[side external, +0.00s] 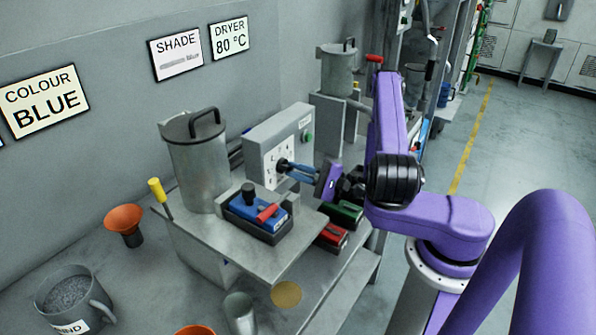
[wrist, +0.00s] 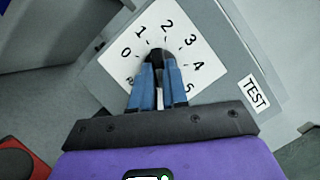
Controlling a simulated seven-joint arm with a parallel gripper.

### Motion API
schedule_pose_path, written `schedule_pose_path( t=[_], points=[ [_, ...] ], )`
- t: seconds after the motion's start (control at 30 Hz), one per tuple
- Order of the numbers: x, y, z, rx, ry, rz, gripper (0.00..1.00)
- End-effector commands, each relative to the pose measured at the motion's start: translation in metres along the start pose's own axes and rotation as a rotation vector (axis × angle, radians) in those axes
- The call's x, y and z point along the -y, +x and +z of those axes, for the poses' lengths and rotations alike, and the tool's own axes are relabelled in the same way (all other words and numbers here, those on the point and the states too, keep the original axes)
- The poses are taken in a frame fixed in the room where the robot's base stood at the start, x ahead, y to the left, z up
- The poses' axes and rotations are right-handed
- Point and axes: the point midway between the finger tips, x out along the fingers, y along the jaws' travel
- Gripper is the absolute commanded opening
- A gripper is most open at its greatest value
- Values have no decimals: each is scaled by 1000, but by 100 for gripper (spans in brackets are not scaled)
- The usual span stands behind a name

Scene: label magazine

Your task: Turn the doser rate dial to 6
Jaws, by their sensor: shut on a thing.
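The doser rate dial is a black knob (wrist: 156,54) on a white numbered plate (wrist: 174,52). In the wrist view the plate reads 0, 1, 2, 3, 4 and 5 clockwise from the left; its lower part is hidden behind my gripper. My gripper (wrist: 157,70) has its blue fingers closed around the knob. I cannot make out which number the knob points to. In the side view my gripper (side external: 284,166) reaches the knob from the right, and the plate (side external: 280,152) is on the front of a grey box (side external: 268,134).
A lidded metal hopper (side external: 200,165) stands left of the box. A blue cartridge (side external: 243,211) with a red handle lies on the shelf in front, with red (side external: 331,236) and green (side external: 348,212) units nearby. A "TEST" label (wrist: 257,92) is beside the dial.

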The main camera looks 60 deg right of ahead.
Motion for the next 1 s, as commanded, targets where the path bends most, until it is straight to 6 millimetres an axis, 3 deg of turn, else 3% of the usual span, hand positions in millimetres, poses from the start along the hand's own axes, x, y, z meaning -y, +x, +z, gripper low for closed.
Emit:
schedule_pose_path(
  t=[0.07,0.1,0.13,0.17,0.57,1.0],
  points=[
    [0,0,0,0,5,0,0],
    [0,0,0,0,4,0,27],
    [0,0,0,0,4,0,37],
    [0,0,0,0,4,0,39],
    [0,-6,-1,-3,3,-1,39],
    [1,-76,-2,-8,2,-6,39]
  ],
)
